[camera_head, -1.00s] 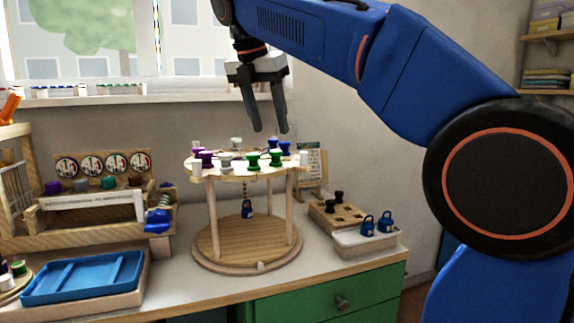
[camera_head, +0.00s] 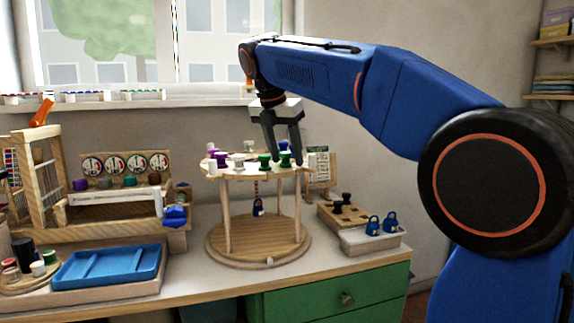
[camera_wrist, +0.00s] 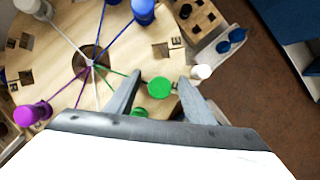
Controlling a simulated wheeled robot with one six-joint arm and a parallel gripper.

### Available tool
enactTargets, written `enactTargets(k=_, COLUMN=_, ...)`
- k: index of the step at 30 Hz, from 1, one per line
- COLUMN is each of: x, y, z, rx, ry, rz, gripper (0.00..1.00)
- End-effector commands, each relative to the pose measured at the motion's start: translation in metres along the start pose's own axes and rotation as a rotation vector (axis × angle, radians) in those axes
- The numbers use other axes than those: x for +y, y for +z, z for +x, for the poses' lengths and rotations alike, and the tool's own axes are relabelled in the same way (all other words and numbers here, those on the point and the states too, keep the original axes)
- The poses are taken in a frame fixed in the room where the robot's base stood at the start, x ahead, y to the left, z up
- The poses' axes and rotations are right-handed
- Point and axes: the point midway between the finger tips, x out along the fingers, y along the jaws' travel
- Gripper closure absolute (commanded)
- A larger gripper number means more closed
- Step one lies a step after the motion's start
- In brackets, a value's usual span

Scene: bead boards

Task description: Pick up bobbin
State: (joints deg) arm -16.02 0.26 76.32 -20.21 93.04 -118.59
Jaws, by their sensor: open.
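Several bobbins stand on a round wooden top held up by posts (camera_head: 238,176). They include green bobbins (camera_head: 264,161), purple ones (camera_head: 221,159) and white ones. My gripper (camera_head: 286,162) is open, pointing down at the right part of this top. In the wrist view, a green bobbin (camera_wrist: 159,87) lies between the spread fingertips (camera_wrist: 159,79), with gaps on both sides. A second green bobbin (camera_wrist: 138,112) is partly hidden by my gripper. Coloured threads run to a centre hole, with a purple bobbin (camera_wrist: 27,115) left and a blue bobbin (camera_wrist: 144,10) at the top.
A white peg (camera_wrist: 202,72) stands close to the right finger. A lower round base (camera_head: 258,240) sits on the table. A tray with blue weights (camera_head: 372,242) is at the right. A blue tray (camera_head: 108,266) and a wooden rack (camera_head: 110,232) are at the left.

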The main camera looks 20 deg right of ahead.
Motion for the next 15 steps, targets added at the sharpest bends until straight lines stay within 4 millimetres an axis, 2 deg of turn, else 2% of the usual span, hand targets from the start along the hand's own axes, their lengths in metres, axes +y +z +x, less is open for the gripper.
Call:
enactTargets(k=2, x=0.0000, y=-0.0001, z=-0.0003, rx=0.000, ry=0.000, rz=0.000, gripper=0.52)
enactTargets(k=3, x=-0.0001, y=-0.0001, z=-0.0003, rx=0.000, ry=0.000, rz=0.000, gripper=0.57)
enactTargets(k=8, x=-0.0001, y=-0.0002, z=-0.0005, rx=0.000, ry=0.000, rz=0.000, gripper=0.95)
enactTargets(k=15, x=-0.0002, y=-0.0002, z=-0.0008, rx=0.000, ry=0.000, rz=0.000, gripper=0.97)
